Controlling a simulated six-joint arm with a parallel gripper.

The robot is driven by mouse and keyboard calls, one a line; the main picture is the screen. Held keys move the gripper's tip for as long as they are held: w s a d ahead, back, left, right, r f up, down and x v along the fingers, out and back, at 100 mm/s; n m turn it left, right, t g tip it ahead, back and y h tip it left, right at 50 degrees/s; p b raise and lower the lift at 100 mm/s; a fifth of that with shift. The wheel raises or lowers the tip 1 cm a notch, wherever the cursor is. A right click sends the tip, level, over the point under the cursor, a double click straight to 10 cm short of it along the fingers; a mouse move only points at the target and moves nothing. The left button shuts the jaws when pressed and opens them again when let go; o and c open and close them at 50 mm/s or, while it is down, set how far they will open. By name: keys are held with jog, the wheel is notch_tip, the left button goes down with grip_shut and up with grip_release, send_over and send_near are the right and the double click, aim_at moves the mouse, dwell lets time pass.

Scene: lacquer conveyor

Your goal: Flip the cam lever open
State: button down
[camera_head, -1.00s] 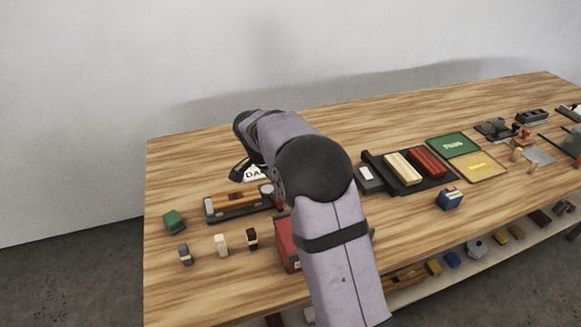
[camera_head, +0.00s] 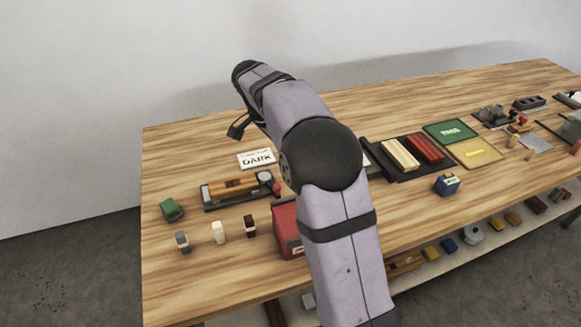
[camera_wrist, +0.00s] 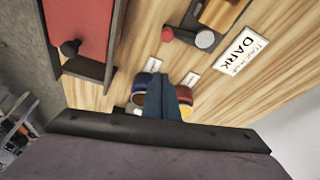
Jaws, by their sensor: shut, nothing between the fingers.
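The clamp fixture (camera_head: 228,203) lies on the left part of the bench with a wooden block (camera_head: 230,187) in it. At its right end are a grey round cam (camera_head: 265,177) and a lever with a red knob (camera_head: 276,188). In the wrist view the cam (camera_wrist: 205,39) and the red knob (camera_wrist: 168,33) show at the top, with a dark lever arm between them. My gripper (camera_wrist: 165,90) shows in the wrist view as dark blue fingers held together, apart from the lever.
A white card reading DARK (camera_head: 257,159) lies behind the fixture. A red box (camera_head: 287,232) stands in front and to the right. Small grey, cream and dark blocks (camera_head: 219,232) and a green block (camera_head: 171,209) sit near the left. Several coloured round things lie around my fingertips in the wrist view.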

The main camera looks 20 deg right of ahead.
jog(key=shift+v, duration=1.15)
jog(key=shift+a, duration=0.1)
jog(key=s+a+n+y+p, duration=0.1)
jog(key=s+n, duration=0.2)
jog(key=s, duration=0.3)
jog(key=s+a+f+n+p, duration=0.1)
jog(key=s+a+n+p, duration=0.1)
jog(key=s+n, duration=0.2)
jog(key=s+a+f+n+y+p, duration=0.1)
jog(key=s+a+n+p, duration=0.1)
jog(key=s, duration=0.7)
jog(key=shift+s+a+f+n+g+y, duration=0.1)
jog(key=shift+s+n+g+y, duration=0.25)
jog(key=shift+n, duration=0.35)
jog(key=s+f+n, duration=0.4)
jog(key=s+f, duration=0.2)
jog(key=s, duration=0.2)
jog(key=shift+a+f+n+y, duration=0.2)
jog(key=shift+a+n+y, duration=0.1)
jog(key=shift+y, duration=0.15)
jog(key=shift+s, duration=0.1)
